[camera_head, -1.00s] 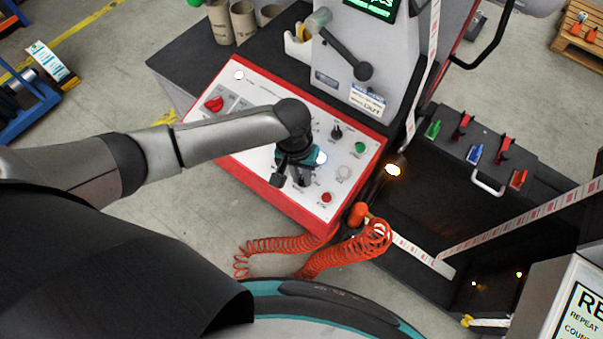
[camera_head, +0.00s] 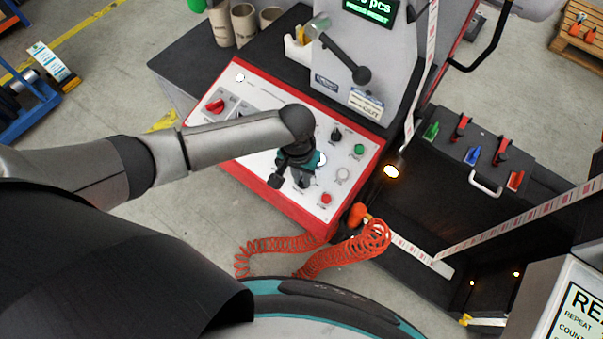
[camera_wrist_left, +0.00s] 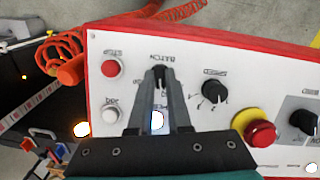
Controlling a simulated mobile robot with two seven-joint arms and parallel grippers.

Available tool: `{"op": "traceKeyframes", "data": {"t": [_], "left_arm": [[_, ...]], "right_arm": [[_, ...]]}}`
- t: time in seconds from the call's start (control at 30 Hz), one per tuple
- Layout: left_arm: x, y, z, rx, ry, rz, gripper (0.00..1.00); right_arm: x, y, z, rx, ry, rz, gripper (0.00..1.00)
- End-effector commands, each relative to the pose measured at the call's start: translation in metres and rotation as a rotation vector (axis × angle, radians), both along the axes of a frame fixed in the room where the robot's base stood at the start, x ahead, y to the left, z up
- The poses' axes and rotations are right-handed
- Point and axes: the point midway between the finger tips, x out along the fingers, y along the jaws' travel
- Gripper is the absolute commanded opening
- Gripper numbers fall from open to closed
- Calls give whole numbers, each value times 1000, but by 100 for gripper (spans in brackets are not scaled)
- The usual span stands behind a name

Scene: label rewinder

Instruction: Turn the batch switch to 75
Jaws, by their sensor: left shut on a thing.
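The batch switch (camera_wrist_left: 158,71) is a small black knob on the white face of the red-edged control panel (camera_head: 258,79), just under the BATCH label in the left wrist view. My left gripper (camera_wrist_left: 160,82) is shut on the knob, one finger on each side. In the head view my left gripper (camera_head: 291,181) points down at the lower part of the panel, and the arm and wrist hide the switch there. The fingers cover most of the scale, so I cannot read the setting. My right gripper is not in view.
Near the switch are a red stop button (camera_wrist_left: 112,68), a white button (camera_wrist_left: 111,115), the black speed knob (camera_wrist_left: 214,92) and a red-and-yellow emergency button (camera_wrist_left: 259,134). A coiled orange hose (camera_head: 345,251) hangs by the panel's near corner. The label web (camera_head: 520,217) runs at the right.

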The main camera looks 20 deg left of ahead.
Motion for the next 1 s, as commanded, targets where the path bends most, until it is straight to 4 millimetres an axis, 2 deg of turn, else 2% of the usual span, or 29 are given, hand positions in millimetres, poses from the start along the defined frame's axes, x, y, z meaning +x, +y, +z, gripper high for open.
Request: {"op": "traceKeyframes", "data": {"t": [0.1,0.4,0.7,1.0], "left_arm": [[0,-1,3,23,-7,-86,0],[0,-2,3,84,-30,-315,0],[-1,-3,2,126,-46,-476,0],[0,-3,1,141,-54,-538,0]], "right_arm": [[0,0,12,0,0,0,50],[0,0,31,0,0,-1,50],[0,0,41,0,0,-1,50],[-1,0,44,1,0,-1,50]]}}
